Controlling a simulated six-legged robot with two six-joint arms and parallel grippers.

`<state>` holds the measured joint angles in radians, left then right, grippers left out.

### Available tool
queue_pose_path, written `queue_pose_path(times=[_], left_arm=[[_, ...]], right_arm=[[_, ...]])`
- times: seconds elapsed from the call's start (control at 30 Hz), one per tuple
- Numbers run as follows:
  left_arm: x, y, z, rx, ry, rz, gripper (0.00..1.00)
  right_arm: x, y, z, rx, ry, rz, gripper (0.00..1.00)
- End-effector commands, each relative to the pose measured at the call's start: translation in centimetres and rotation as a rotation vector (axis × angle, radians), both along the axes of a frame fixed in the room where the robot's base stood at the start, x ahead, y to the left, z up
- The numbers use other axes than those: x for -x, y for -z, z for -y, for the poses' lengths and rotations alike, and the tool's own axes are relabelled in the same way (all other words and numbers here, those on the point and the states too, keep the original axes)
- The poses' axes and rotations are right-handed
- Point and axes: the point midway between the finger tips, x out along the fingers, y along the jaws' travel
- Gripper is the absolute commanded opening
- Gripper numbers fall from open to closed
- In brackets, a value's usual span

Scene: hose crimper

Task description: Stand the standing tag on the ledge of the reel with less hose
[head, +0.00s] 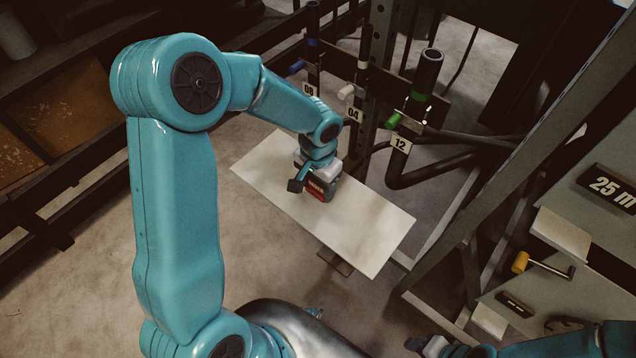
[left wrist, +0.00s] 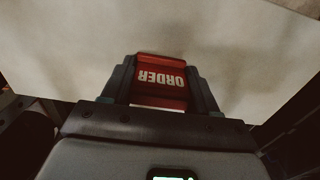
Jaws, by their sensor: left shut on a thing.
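The standing tag (head: 318,191) is red and reads "ORDER" in the left wrist view (left wrist: 161,78). My left gripper (head: 313,186) is shut on it, with one finger on each side, over a white board (head: 370,232). I cannot tell whether the tag touches the board. My right gripper (head: 428,346) shows only partly at the bottom edge, and its jaws are unclear. At the right are pale ledge-like plates (head: 562,233) and (head: 490,321), near a dark "25 m" sign (head: 612,187). No wound hose is clearly visible, so hose amounts cannot be compared.
Behind the board stands a rack with labels 08 (head: 309,90), 04 (head: 354,114) and 12 (head: 401,144), and dark bent pipes (head: 430,178). A yellow-ended handle (head: 521,262) sticks out at the right. A slanted metal post (head: 490,200) stands between board and right-hand panels.

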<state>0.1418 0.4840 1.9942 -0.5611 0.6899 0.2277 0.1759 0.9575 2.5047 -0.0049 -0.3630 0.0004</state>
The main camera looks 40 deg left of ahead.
Motion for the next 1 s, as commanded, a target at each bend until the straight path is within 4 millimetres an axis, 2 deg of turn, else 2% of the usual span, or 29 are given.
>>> queue_pose_path(times=[0.07, 0.1, 0.17, 0.43, 0.57, 1.0], left_arm=[[0.0, 0.4, 0.0, 0.000, 0.000, 0.000, 0.26], [0.0, 0.3, 0.0, 0.000, 0.000, 0.000, 0.69], [0.0, 0.2, 0.0, 0.000, 0.000, 0.000, 0.84], [0.0, 0.1, 0.0, 0.000, 0.000, 0.000, 0.84], [0.0, -0.8, 0.0, -0.001, 0.000, 0.002, 0.84], [0.0, -10.2, 0.0, 0.000, 0.001, 0.004, 0.84]], right_arm=[[0.0, 0.5, 0.0, 0.000, 0.000, 0.000, 0.49], [0.0, 0.3, 0.0, 0.000, 0.000, 0.000, 0.49], [0.0, 0.3, 0.0, 0.000, 0.000, 0.000, 0.49], [0.0, 0.2, 0.0, 0.000, 0.000, 0.000, 0.49], [0.0, -0.2, 0.0, 0.000, 0.000, 0.000, 0.49], [0.0, -0.8, 0.0, 0.000, 0.000, 0.000, 0.49]])
